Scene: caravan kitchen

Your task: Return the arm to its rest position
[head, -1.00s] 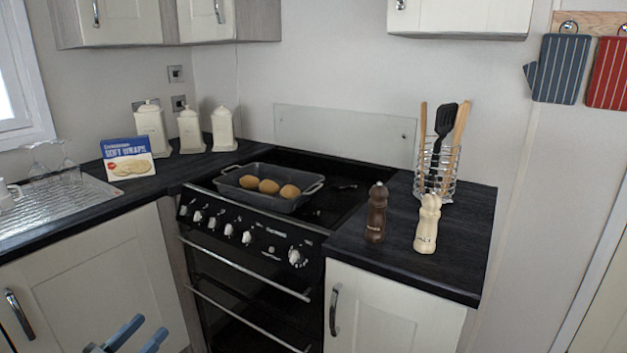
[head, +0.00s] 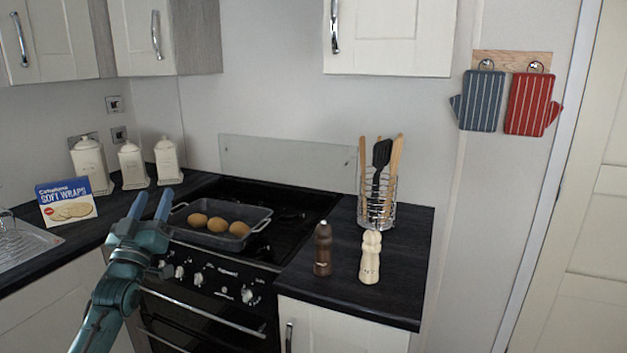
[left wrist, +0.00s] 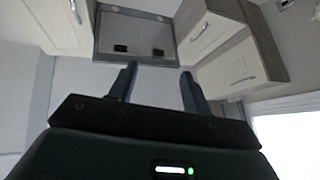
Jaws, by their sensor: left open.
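My left gripper (head: 151,206) is raised in front of the cooker in the head view, fingers pointing up. It is open and empty, with a gap between its two blue fingers. In the left wrist view its fingers (left wrist: 158,85) stand apart with nothing between them, facing upper cabinets and a hood. In the head view it overlaps the left edge of the roasting tin (head: 262,213), which sits on the hob with three brown rolls or potatoes (head: 218,224) in it. I cannot tell the depth gap between them. My right gripper is not in view.
A pepper mill (head: 323,250) and a cream mill (head: 370,258) stand on the right counter, before a utensil rack (head: 377,200). A soft wraps box (head: 67,202) and white canisters (head: 132,164) stand at left. Oven mitts (head: 532,104) hang at right. Upper cabinets (head: 388,38) overhang.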

